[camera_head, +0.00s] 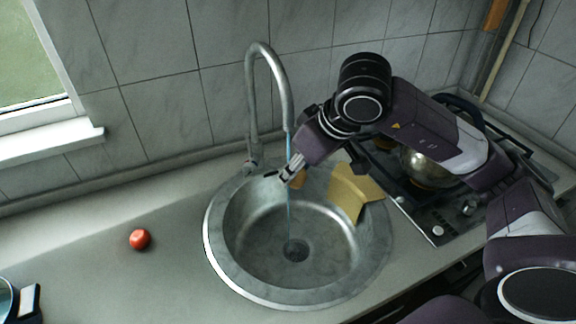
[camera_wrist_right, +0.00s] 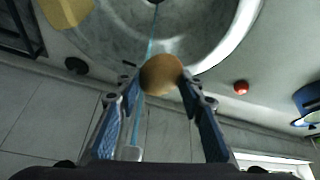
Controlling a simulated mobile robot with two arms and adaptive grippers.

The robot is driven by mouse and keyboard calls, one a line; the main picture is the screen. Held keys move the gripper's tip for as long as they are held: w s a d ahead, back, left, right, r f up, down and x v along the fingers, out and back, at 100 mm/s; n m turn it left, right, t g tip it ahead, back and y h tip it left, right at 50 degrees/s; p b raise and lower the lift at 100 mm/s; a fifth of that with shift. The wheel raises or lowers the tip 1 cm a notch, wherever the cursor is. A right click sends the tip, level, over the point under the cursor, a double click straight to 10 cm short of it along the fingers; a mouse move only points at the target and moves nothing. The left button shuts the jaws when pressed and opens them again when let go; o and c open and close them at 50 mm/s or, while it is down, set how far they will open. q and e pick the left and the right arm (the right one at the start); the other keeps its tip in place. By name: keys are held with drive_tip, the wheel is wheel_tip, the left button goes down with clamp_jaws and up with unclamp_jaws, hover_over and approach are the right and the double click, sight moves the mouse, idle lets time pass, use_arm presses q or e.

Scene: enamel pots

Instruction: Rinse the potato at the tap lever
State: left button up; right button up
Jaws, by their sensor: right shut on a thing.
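My right gripper (camera_head: 291,176) is shut on the brown potato (camera_wrist_right: 160,73), holding it above the sink's back part. The potato also shows in the head view (camera_head: 299,180), partly hidden by the gripper. The curved metal tap (camera_head: 268,55) stands behind the sink (camera_head: 215,255). A thin blue water stream (camera_head: 290,215) falls from its spout to the drain. In the wrist view the stream passes close beside the potato; I cannot tell whether they touch. The tap lever (camera_head: 254,166) appears to be at the tap's base. My left gripper is not in view.
A yellow cloth (camera_head: 350,188) lies over the sink's right rim. A red tomato-like object (camera_head: 140,239) sits on the counter left of the sink. A metal pot (camera_head: 425,168) stands on the stove at right. A blue-and-white object (camera_head: 27,301) is at the lower left.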

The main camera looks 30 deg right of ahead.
drive_tip(key=shift+s+a+b, duration=0.15)
drive_tip(key=shift+s+a, duration=0.15)
drive_tip(key=shift+s, duration=0.45)
drive_tip(key=shift+s+a+b, duration=0.1)
drive_tip(key=shift+s+a, duration=0.2)
drive_tip(key=shift+s, duration=0.45)
drive_tip(key=shift+s+a+b, duration=0.15)
drive_tip(key=shift+s+a, duration=0.15)
drive_tip(key=shift+s, duration=0.45)
drive_tip(key=s+a+r+b, duration=0.1)
drive_tip(key=s+r+b, duration=0.1)
drive_tip(key=s+r, duration=0.2)
drive_tip(key=shift+s+a, duration=0.35)
drive_tip(key=shift+a, duration=0.05)
